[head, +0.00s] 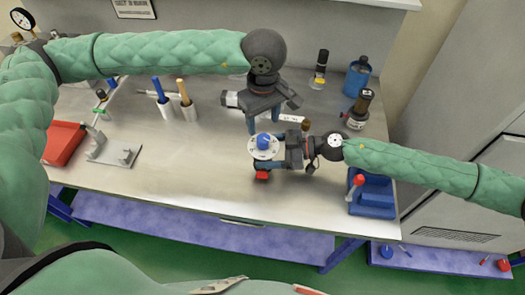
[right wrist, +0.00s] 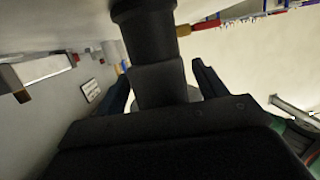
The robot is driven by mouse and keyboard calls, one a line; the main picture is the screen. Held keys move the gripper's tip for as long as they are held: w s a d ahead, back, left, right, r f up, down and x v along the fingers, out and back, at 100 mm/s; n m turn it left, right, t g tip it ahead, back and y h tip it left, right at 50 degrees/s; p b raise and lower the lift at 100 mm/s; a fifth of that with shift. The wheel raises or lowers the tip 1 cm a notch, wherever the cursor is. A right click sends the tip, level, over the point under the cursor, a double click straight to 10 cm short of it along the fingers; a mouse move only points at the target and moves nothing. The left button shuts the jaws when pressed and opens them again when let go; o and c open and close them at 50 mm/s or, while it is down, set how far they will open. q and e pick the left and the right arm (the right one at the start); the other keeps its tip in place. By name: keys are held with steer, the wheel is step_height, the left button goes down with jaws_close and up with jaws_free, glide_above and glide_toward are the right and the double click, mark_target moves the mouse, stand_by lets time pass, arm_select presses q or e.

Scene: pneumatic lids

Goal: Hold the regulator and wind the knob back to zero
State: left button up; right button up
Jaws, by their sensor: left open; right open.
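The regulator's blue knob (head: 263,141) sits on top of a round white dial plate (head: 256,154), near the front middle of the bench. A small red part (head: 261,175) shows just in front of it. My left gripper (head: 264,130) is open above and behind the knob, with its blue fingers pointing down. My right gripper (head: 263,152) is open and reaches in from the right at regulator height. In the right wrist view, the dark cylindrical regulator body (right wrist: 158,50) stands between its spread fingers. The body is mostly hidden in the head view.
On the metal bench (head: 190,170) stand a blue bottle (head: 357,80), a black-and-yellow cylinder (head: 319,70) and a brown-topped unit (head: 361,104) at back right. A blue bin (head: 373,200) is at right. A red tray (head: 63,142) and metal bracket (head: 113,153) lie left. Front left is clear.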

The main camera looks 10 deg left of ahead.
steer(key=c, duration=0.9)
steer(key=shift+f, duration=0.25)
stand_by(0.8)
